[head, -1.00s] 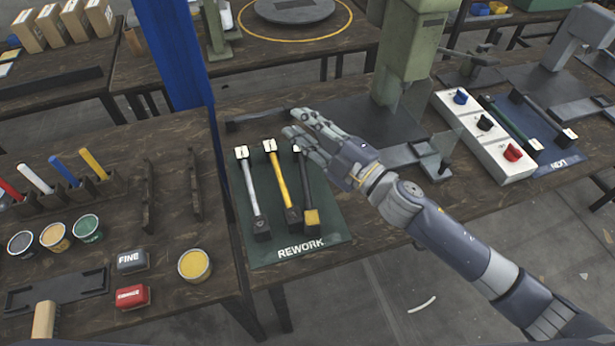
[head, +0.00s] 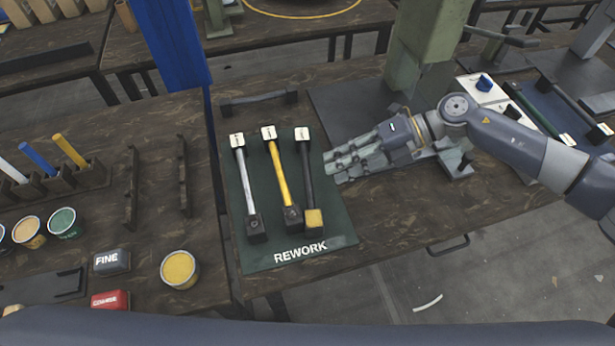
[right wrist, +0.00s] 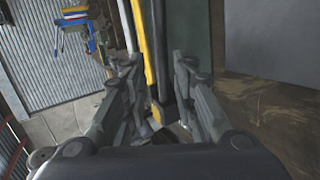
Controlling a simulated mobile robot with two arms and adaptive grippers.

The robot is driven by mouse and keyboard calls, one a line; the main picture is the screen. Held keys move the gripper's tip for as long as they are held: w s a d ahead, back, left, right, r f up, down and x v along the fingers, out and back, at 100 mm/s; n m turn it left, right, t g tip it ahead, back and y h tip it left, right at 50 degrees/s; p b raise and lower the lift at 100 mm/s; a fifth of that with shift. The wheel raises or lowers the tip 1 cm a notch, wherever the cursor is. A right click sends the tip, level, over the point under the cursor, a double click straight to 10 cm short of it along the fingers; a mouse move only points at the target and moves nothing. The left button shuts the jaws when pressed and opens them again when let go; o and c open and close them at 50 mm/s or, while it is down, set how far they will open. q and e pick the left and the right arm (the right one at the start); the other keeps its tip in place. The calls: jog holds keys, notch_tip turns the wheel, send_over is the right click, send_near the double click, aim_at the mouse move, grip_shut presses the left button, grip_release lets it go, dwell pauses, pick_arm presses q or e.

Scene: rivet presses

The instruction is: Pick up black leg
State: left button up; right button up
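The black leg (head: 307,182) lies on the green REWORK mat (head: 262,258), the rightmost of three legs, with a white block at its far end and a yellow block at its near end. A yellow leg (head: 280,178) and a silver leg (head: 247,185) lie to its left. My right gripper (head: 334,165) is just right of the black leg, fingers pointing left towards it. In the right wrist view my right gripper (right wrist: 160,105) is open, with the yellow leg and the black leg (right wrist: 161,50) showing between its fingers. My left gripper is not in view.
A green press (head: 422,60) stands behind my right arm. A blue post (head: 170,50) rises left of the mat. A dark handle-like bar (head: 258,100) lies behind the mat. A white button box (head: 483,90) and another mat stand at right.

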aim_at(307, 179)
jog(key=shift+x, duration=0.9)
jog(key=b+x, duration=0.2)
jog(key=x, duration=0.2)
jog(key=shift+f, duration=0.3)
jog(key=shift+a+f, duration=0.15)
jog(key=shift+a, duration=0.3)
jog(key=shift+s+d, duration=0.1)
grip_shut()
